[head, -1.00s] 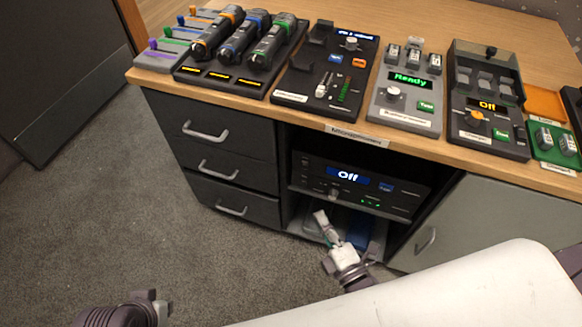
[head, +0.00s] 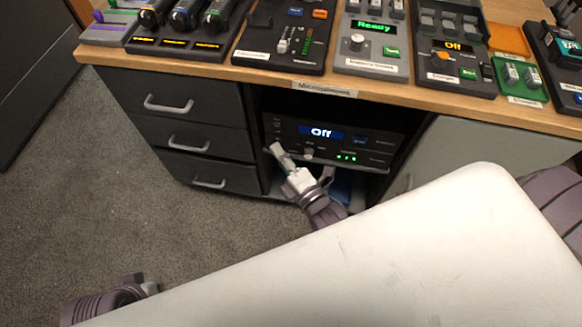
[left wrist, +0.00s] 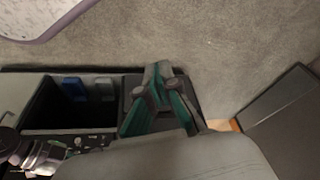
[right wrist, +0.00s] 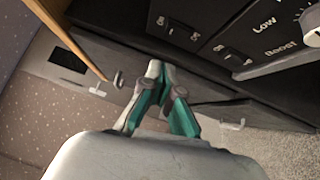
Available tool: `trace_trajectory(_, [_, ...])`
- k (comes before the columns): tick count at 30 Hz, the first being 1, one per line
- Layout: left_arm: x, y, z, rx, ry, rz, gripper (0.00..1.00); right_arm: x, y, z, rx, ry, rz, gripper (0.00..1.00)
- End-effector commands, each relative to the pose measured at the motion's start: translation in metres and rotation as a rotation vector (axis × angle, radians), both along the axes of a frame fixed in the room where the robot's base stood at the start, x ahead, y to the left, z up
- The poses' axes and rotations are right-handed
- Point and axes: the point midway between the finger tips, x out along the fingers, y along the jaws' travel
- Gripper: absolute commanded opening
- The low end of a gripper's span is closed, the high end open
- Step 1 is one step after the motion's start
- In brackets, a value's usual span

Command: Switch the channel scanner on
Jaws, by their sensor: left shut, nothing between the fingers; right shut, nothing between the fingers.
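A dark rack unit (head: 375,143) sits in the open cabinet bay. Its blue display reads "Off", with small green lights below. Its name is too small to read, so I cannot tell if it is the channel scanner. My right gripper (head: 277,150) is shut and empty, at the lower left of its front. In the right wrist view the shut fingertips (right wrist: 158,68) are near rocker switches (right wrist: 168,24) on a dark panel marked "Low" and "Boost"; contact is unclear. My left gripper (head: 148,287) is shut and empty, low over the carpet, away from the unit.
The wooden desktop (head: 300,77) overhangs the bay and carries several consoles; one console (head: 455,62) also reads "Off", another (head: 372,40) reads "Ready". Drawers (head: 180,115) with handles stand left of the bay. The carpet (head: 60,200) at left is clear.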

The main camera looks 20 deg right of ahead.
Motion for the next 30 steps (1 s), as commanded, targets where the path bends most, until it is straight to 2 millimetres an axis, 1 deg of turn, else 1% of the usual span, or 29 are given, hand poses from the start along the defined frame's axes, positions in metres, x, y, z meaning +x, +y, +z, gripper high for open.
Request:
trace_trajectory(1, [0.0,0.0,-0.003,0.0,0.0,0.0,0.0,0.011,0.002,0.0,0.001,-0.003,0.0,0.0])
trace_trajectory(2, [0.0,0.0,-0.004,0.0,0.0,0.0,0.0,0.016,0.001,0.001,-0.001,-0.002,0.001,0.0])
trace_trajectory(3, [0.0,0.0,-0.005,0.0,0.0,0.0,0.0,0.021,-0.004,0.001,-0.002,-0.002,0.001,0.0])
trace_trajectory(9, [0.002,0.0,-0.008,-0.001,-0.009,0.0,0.0,0.038,-0.017,0.004,-0.001,0.0,0.001,0.0])
trace_trajectory(13, [0.004,-0.001,-0.007,-0.004,-0.021,-0.001,0.0,0.042,-0.02,0.005,0.001,0.001,0.001,0.0])
trace_trajectory(22, [0.005,-0.001,-0.007,-0.005,-0.024,-0.001,0.0,0.043,-0.02,0.006,0.001,0.002,0.0,0.0])
trace_trajectory(26, [0.005,-0.002,0.001,-0.005,-0.024,-0.002,0.0,0.044,-0.021,0.01,0.01,0.016,0.001,0.0])
trace_trajectory(29, [0.009,-0.002,-0.006,-0.002,0.004,-0.003,0.0,0.048,-0.023,0.016,0.034,0.051,0.001,0.0])
trace_trajectory(30, [0.009,-0.002,-0.012,-0.002,0.002,-0.003,0.0,0.048,-0.023,0.009,0.034,0.054,0.001,0.0])
